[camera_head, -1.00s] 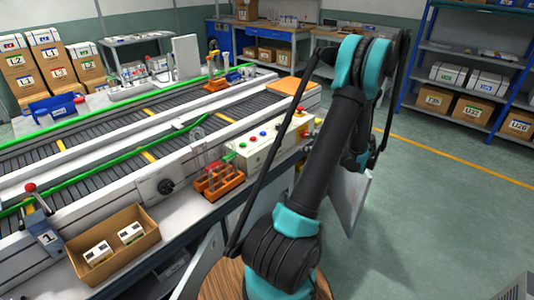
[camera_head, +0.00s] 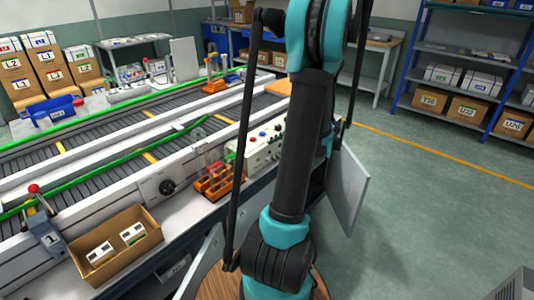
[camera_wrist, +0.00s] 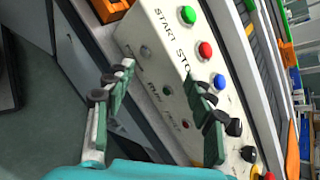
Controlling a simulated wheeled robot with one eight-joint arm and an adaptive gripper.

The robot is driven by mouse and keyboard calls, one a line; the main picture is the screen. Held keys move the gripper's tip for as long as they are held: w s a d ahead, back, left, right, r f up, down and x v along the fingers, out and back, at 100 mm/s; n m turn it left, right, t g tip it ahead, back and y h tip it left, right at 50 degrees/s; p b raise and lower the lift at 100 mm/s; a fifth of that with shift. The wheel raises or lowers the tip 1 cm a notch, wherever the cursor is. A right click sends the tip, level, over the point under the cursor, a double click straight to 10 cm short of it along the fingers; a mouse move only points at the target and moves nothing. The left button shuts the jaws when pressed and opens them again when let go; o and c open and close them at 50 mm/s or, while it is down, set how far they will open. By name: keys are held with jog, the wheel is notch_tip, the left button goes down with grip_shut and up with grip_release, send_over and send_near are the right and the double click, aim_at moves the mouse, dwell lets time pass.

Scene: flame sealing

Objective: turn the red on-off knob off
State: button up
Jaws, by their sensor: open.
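A cream control panel (camera_wrist: 160,45) fills the middle of the wrist view, marked START and STOP, with a green button (camera_wrist: 188,15), a red button (camera_wrist: 206,50), a blue button (camera_wrist: 219,81) and black knobs (camera_wrist: 234,127). A small red part on yellow (camera_wrist: 268,175) shows at the lower right edge; I cannot tell whether it is the red on-off knob. My gripper (camera_wrist: 160,76) is open and empty, its fingers over the panel face. The panel also shows in the head view (camera_head: 265,146), partly hidden by my arm; the gripper is hidden there.
An orange rack (camera_head: 218,180) with clear glassware stands left of the panel. A conveyor (camera_head: 90,150) runs behind. A cardboard box (camera_head: 115,250) and a blue device with a red-tipped lever (camera_head: 40,215) are at left. Floor at right is clear.

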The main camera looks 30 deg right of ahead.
jog(key=shift+s+a+r+n+g, duration=0.1)
jog(key=shift+s+a+n+g, duration=0.15)
jog(key=shift+a, duration=0.5)
jog(key=shift+s+a+n+g, duration=0.15)
jog(key=shift+s+a+n, duration=0.2)
jog(key=shift+a, duration=0.35)
